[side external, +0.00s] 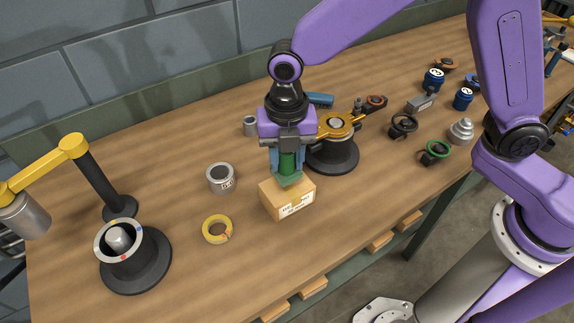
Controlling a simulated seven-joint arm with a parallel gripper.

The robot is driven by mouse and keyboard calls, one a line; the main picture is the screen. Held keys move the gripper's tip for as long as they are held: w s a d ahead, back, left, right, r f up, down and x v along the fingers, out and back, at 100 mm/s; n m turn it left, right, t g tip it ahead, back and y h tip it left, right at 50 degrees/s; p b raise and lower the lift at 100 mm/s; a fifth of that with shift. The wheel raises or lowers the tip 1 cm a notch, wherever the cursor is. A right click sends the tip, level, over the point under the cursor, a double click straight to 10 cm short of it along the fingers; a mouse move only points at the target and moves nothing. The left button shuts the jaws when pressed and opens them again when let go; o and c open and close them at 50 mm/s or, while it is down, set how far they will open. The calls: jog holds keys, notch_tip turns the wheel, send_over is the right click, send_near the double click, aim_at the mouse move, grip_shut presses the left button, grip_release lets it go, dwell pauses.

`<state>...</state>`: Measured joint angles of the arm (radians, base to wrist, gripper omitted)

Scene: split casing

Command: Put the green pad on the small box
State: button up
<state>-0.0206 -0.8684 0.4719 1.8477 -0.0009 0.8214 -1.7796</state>
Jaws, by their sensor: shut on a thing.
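The small box (284,203) is a light brown carton with a white label, standing on the wooden bench near the middle of the side external view. The green pad (287,177) is at the top of the box, directly under my gripper (287,165). My gripper points down and is shut on the green part, whose upper portion shows between the fingers. The pad's underside looks level with the box top; I cannot tell whether it rests on it or hovers just above. The fingers hide part of the pad.
A black round stand with a yellow top (335,152) is close behind right of the box. A grey metal cylinder (220,178) and a yellow ring (217,229) lie to its left. A black fixture (134,262) stands at front left. Bench space right of the box is clear.

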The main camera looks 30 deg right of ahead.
aim_at(287, 168)
jog(key=shift+f, duration=1.5)
jog(key=o, duration=1.1)
jog(key=shift+f, duration=0.15)
jog(key=shift+c, duration=0.2)
notch_tip(287, 168, up, 12)
jog(key=shift+r, duration=0.2)
jog(key=s+d+f+m, duration=0.2)
jog(key=s+d+m, duration=1.6)
jog(key=d, duration=0.5)
jog(key=shift+s+d+f, duration=0.3)
jog(key=shift+s+d, duration=0.1)
jog(key=shift+s, duration=0.85)
